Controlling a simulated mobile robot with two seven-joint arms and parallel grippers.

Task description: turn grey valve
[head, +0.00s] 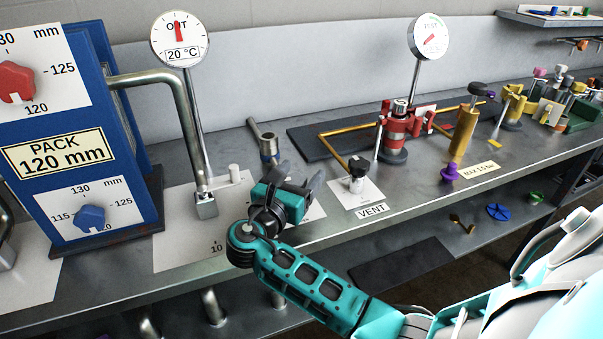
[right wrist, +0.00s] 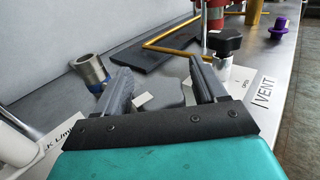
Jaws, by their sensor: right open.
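My right gripper (head: 302,184) is above the steel bench, left of the VENT card in the head view. In the right wrist view its two fingers (right wrist: 163,88) are apart. A smooth grey shape (right wrist: 165,92), perhaps the grey valve's handle, shows between and beyond them; I cannot tell whether they touch it. In the head view my gripper hides this spot, and only a bit of white card shows beside it. A grey-blue pipe stub (head: 268,146) stands just behind my gripper; it also shows in the right wrist view (right wrist: 92,72). My left gripper is not in view.
A black-knobbed valve (head: 357,172) stands on the VENT card to the right. A bent steel pipe (head: 185,115) and a 20 °C dial (head: 180,40) stand left, beside the blue PACK panel (head: 120,130). A red valve (head: 398,128) with yellow pipe is behind.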

